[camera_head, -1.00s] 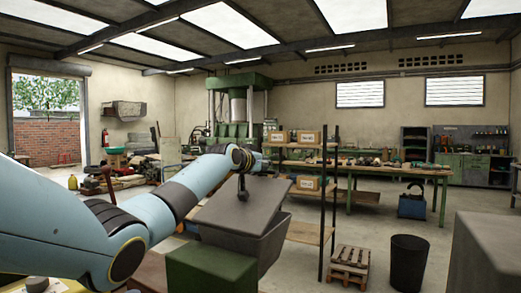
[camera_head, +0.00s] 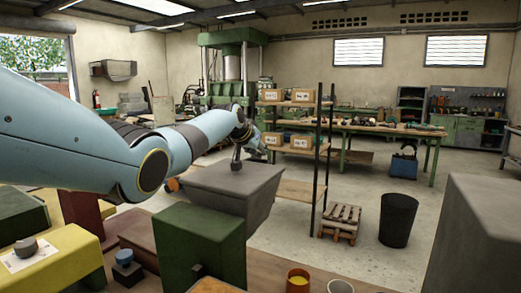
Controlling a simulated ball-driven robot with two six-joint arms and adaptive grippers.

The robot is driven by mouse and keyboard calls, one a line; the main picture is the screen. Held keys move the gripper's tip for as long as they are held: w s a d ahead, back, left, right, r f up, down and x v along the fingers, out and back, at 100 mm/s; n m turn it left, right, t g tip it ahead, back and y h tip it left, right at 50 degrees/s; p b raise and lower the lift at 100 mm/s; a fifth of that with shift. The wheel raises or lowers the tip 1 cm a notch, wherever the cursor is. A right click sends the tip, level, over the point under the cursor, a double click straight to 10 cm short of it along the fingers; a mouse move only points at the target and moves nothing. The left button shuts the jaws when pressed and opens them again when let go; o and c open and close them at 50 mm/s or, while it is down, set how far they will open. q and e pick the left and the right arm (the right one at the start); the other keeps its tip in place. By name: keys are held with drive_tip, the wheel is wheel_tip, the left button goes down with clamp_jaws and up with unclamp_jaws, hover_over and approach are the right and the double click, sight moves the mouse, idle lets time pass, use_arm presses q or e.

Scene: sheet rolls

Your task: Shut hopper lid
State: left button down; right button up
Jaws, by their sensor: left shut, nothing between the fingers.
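The hopper (camera_head: 260,210) is a grey tapered bin standing behind a green block-shaped machine part. Its flat grey lid (camera_head: 225,180) lies about level across the top, with no clear gap showing at the visible edge. My left arm reaches in from the left, and my left gripper (camera_head: 236,164) points down with its fingers shut and empty. The fingertips are at the lid's upper face, near its far edge; they look to touch it. The hopper's lower part is hidden by the green block. My right gripper is out of view.
The green block (camera_head: 200,240) stands in front of the hopper. A yellow box (camera_head: 55,265) with a grey knob is at lower left. An orange cup (camera_head: 298,280) sits on the brown bench edge. A shelf rack, pallet (camera_head: 341,222) and black bin (camera_head: 397,220) stand beyond.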

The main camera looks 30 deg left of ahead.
use_arm(q)
drive_tip(key=shift+s+f, duration=0.15)
drive_tip(key=shift+f, duration=0.3)
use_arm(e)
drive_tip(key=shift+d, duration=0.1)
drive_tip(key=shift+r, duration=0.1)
use_arm(q)
drive_tip(key=s+r+p, duration=0.1)
drive_tip(key=r, duration=0.1)
drive_tip(key=s+r+p, duration=0.1)
drive_tip(key=r, duration=0.1)
drive_tip(key=s+r+p, duration=0.1)
drive_tip(key=r, duration=0.1)
drive_tip(key=shift+s+d+r+p, duration=0.1)
drive_tip(key=shift+r+p, duration=0.05)
drive_tip(key=shift+p, duration=0.25)
drive_tip(key=b+v, duration=0.1)
drive_tip(key=v, duration=0.5)
drive_tip(key=shift+s+r, duration=0.3)
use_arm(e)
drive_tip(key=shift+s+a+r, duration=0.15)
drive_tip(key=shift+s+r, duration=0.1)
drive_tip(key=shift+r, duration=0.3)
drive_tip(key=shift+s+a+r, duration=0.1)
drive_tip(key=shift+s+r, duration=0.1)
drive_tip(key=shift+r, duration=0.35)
use_arm(q)
drive_tip(key=shift+d, duration=0.15)
